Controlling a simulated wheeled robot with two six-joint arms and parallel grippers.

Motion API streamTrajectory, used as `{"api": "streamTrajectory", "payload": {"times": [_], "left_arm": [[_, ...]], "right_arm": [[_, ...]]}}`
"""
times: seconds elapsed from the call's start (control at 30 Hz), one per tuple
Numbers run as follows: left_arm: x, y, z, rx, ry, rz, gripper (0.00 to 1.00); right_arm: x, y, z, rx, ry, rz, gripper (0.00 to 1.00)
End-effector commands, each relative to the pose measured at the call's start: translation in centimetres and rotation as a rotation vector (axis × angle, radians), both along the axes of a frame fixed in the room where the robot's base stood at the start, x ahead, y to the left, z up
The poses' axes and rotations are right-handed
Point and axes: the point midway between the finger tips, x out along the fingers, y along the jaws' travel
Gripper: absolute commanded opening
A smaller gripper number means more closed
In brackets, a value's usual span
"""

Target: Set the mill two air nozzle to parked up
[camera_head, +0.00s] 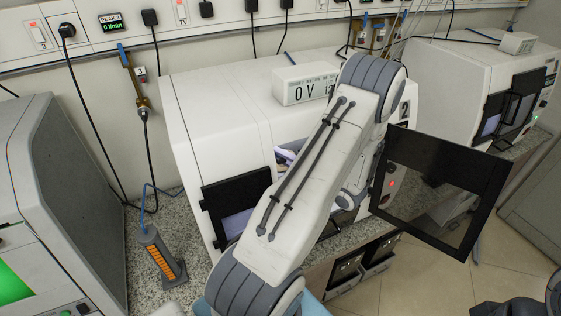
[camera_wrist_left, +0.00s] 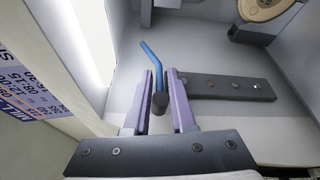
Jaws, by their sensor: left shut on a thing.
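The mill two machine (camera_head: 215,115) is a white cabinet with a "2" on its front, and its black-framed window door (camera_head: 440,190) stands swung open to the right. My left arm reaches into it, hiding much of the opening and the gripper in the head view. In the left wrist view my left gripper (camera_wrist_left: 161,76) has its two purple fingers on either side of the air nozzle, shut on it. The nozzle is a bent blue tube (camera_wrist_left: 152,52) with a dark round end (camera_wrist_left: 159,103) between the fingers. The tube rises and bends toward the upper left. My right gripper is not in view.
Inside the mill, a dark bar (camera_wrist_left: 230,88) lies right of the fingers and a tan round part (camera_wrist_left: 265,8) sits at upper right. A bright strip and wall are close at left. A display box (camera_head: 303,84) stands on the mill; another machine (camera_head: 455,80) is at right.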

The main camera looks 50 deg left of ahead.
Motion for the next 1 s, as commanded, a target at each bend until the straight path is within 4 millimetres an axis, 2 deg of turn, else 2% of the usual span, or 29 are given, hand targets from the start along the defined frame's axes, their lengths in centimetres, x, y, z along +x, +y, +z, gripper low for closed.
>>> {"api": "streamTrajectory", "payload": {"times": [0.03, 0.33, 0.37, 0.4, 0.77, 0.87, 1.0], "left_arm": [[0.1, 0.0, 0.1, 0.024, -0.010, -0.001, 0.00], [0.1, 0.0, 0.5, 0.036, -0.013, -0.002, 0.00], [0.1, 0.0, 0.5, 0.036, -0.012, -0.002, 0.31], [0.1, 0.0, 0.5, 0.036, -0.012, -0.002, 0.41], [0.1, -0.3, 0.1, 0.030, -0.009, -0.003, 0.41], [0.3, -1.4, 0.0, 0.031, -0.010, -0.006, 0.41], [0.7, -4.1, -0.1, 0.032, -0.013, -0.009, 0.41]], "right_arm": [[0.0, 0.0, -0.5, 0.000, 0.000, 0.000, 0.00], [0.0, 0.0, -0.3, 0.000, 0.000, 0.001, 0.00], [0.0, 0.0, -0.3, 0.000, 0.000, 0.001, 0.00], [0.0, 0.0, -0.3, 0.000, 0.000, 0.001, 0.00], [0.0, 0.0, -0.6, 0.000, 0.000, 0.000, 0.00], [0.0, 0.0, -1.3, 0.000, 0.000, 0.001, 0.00], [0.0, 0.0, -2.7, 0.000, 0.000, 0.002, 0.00]]}}
